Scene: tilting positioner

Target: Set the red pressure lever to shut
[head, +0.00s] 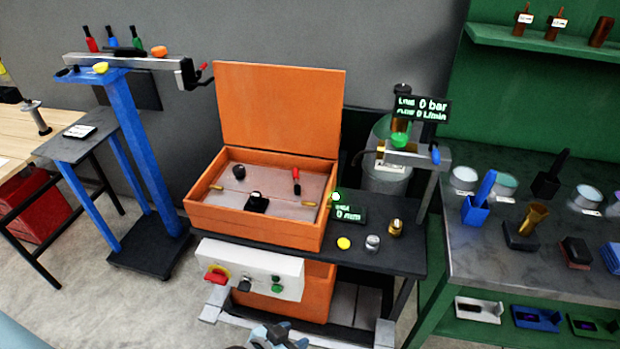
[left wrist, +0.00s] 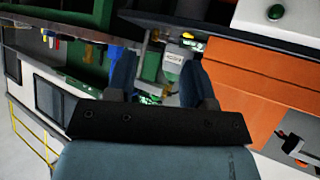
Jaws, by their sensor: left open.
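A small red-handled lever (head: 296,176) stands on the grey plate inside the open orange box (head: 255,228). Its handle points up toward the raised lid; I cannot tell from this view which setting that is. My left gripper (head: 277,338) shows at the bottom edge of the head view, in front of and below the box, apart from the lever. In the left wrist view my left gripper (left wrist: 157,75) has its two blue-grey fingers apart with nothing held between them. The orange box (left wrist: 245,75) is at the right there. My right gripper is not in view.
A white control panel (head: 250,268) with a red knob (head: 216,275) hangs below the box front. A dark bench (head: 385,255) holds small knobs and a display reading 0. A blue stand (head: 140,150) is at left, a cluttered green bench (head: 500,260) at right.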

